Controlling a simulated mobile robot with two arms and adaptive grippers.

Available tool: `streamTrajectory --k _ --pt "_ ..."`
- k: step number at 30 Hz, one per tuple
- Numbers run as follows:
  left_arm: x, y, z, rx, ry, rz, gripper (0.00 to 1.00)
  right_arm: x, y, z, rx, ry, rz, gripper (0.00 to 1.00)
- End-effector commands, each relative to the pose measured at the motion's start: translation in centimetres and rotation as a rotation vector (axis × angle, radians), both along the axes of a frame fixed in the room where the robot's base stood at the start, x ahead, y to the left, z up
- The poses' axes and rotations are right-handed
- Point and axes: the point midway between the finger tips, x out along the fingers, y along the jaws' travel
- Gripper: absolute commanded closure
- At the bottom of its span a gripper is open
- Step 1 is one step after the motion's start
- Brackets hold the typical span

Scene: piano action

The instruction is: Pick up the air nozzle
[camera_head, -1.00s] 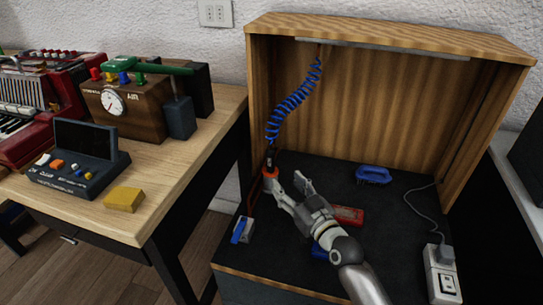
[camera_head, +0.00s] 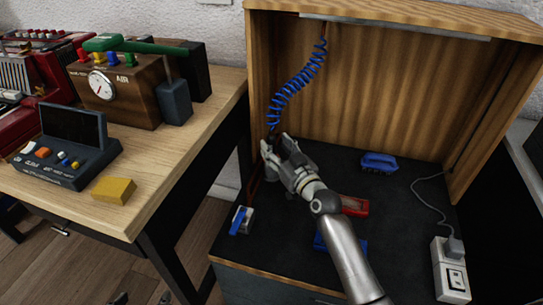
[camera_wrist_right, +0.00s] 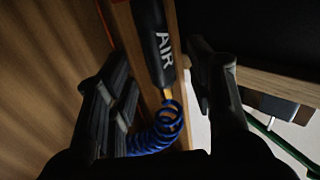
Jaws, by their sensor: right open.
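The air nozzle (camera_wrist_right: 155,40) is a black cylinder marked AIR. In the right wrist view it hangs between the two fingers of my right gripper (camera_wrist_right: 160,55), with a visible gap on each side. A blue coiled hose (camera_wrist_right: 160,130) joins its end. In the head view my open right gripper (camera_head: 276,146) is at the lower end of the blue hose (camera_head: 295,85), by the cabinet's left wall, and mostly hides the nozzle. Small dark tips at the bottom left edge of the head view may belong to my left gripper (camera_head: 142,298); its jaw state is unclear.
The wooden cabinet (camera_head: 400,90) encloses the back and sides. On its dark floor are a blue brush-like object (camera_head: 378,162), a red object (camera_head: 354,206), a blue-and-white switch (camera_head: 241,220) and a power strip (camera_head: 450,270). A table (camera_head: 190,150) with devices stands left.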

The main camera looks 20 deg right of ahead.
Motion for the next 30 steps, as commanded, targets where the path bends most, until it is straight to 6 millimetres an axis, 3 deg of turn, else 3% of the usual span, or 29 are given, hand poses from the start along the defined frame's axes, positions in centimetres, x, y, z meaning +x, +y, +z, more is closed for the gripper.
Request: streamTrajectory --k 7,18,30 --pt "2.8 -1.1 2.5 -0.042 -0.185 -0.013 0.29 2.6 0.5 -0.2 0.002 -0.002 0.0 0.51" --pt "3.3 -1.4 3.3 -0.052 -0.229 -0.017 0.29 3.2 0.7 -0.1 0.001 0.0 0.001 0.51" --pt "3.3 -1.4 3.2 -0.052 -0.227 -0.017 0.29 3.1 0.6 -0.1 0.001 0.0 0.001 1.0"
